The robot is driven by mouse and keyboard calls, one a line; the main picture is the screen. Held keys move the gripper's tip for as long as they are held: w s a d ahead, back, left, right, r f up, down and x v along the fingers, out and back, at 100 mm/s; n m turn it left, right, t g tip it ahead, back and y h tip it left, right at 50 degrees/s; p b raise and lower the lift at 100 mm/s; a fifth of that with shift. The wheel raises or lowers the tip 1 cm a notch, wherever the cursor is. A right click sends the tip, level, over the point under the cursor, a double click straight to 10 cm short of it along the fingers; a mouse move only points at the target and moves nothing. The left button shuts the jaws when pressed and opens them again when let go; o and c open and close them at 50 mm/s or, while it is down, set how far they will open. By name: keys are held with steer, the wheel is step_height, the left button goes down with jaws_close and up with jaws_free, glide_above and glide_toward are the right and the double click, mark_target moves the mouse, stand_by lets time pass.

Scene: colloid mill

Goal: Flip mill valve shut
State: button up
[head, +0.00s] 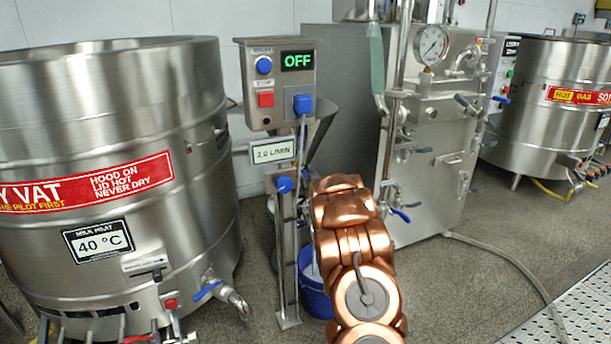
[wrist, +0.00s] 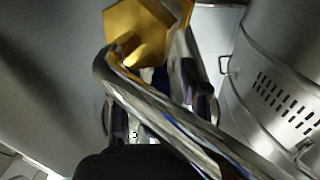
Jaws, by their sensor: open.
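The mill's control box (head: 280,83) stands on a slim steel post in the head view, its display (head: 297,61) reading OFF. My copper-coloured arm reaches in front of the mill and hides my gripper and the lower mill in that view. In the wrist view the dark body of my gripper (wrist: 135,162) shows at the bottom edge, with its jaws open and partly hidden. A bent chrome pipe (wrist: 165,105) crosses close in front of it. A gold hexagonal part (wrist: 145,32) is just beyond. I cannot make out the valve handle or any contact.
A large steel vat (head: 100,110) stands at left, with a blue-handled tap (head: 207,290). A blue bucket (head: 315,285) is on the floor behind my arm. A steel machine with a gauge (head: 431,44) stands at right. Open floor and a hose (head: 500,258) lie further right.

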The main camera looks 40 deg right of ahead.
jaws_close()
stand_by(0.5)
steer(key=shift+d+r, duration=0.1)
